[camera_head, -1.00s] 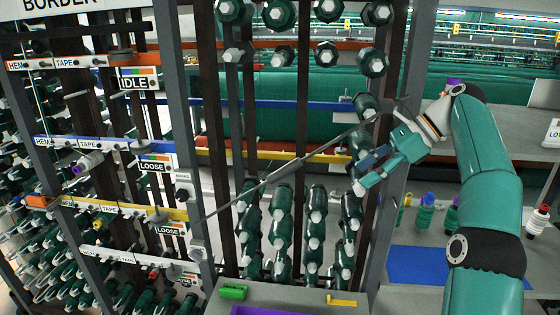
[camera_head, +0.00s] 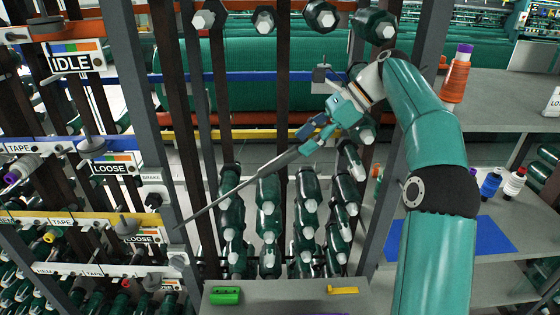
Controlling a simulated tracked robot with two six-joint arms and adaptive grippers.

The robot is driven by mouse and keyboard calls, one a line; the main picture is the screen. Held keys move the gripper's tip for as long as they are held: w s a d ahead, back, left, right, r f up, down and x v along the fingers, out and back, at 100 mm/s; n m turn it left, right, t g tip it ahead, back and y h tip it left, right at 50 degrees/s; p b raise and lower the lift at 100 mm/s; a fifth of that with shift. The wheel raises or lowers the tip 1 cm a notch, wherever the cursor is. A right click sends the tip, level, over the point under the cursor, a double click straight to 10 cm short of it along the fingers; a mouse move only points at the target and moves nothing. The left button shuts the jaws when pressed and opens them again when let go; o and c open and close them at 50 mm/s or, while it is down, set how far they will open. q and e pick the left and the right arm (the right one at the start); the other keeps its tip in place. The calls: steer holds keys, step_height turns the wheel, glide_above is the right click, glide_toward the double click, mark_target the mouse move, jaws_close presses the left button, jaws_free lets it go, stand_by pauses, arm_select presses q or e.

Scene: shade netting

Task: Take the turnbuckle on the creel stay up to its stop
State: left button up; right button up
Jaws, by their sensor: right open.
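The creel stay (camera_head: 212,206) is a thin grey rod slanting up from lower left to right across the creel front. The turnbuckle (camera_head: 277,162) looks like the thicker grey length on its upper part. My right gripper (camera_head: 305,137) is teal with dark-tipped fingers, at the turnbuckle's upper right end. It is open, with its fingers spread near the stay. I cannot tell whether they touch it. The gripper and wrist hide the upper end of the stay. My left gripper is not in view.
Green yarn packages (camera_head: 267,215) stand in columns close behind and below the stay. A grey upright (camera_head: 153,110) stands left. A ledge below holds a green block (camera_head: 226,295) and a yellow piece (camera_head: 343,290). An orange spool (camera_head: 456,77) stands on the right shelf.

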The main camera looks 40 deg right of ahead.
mark_target(282, 163)
steer(key=x, duration=0.7)
steer(key=shift+a+f, duration=0.3)
steer(key=shift+a, duration=0.05)
steer(key=shift+a+f, duration=0.1)
steer(key=shift+f, duration=0.05)
steer(key=shift+s, duration=0.1)
jaws_close()
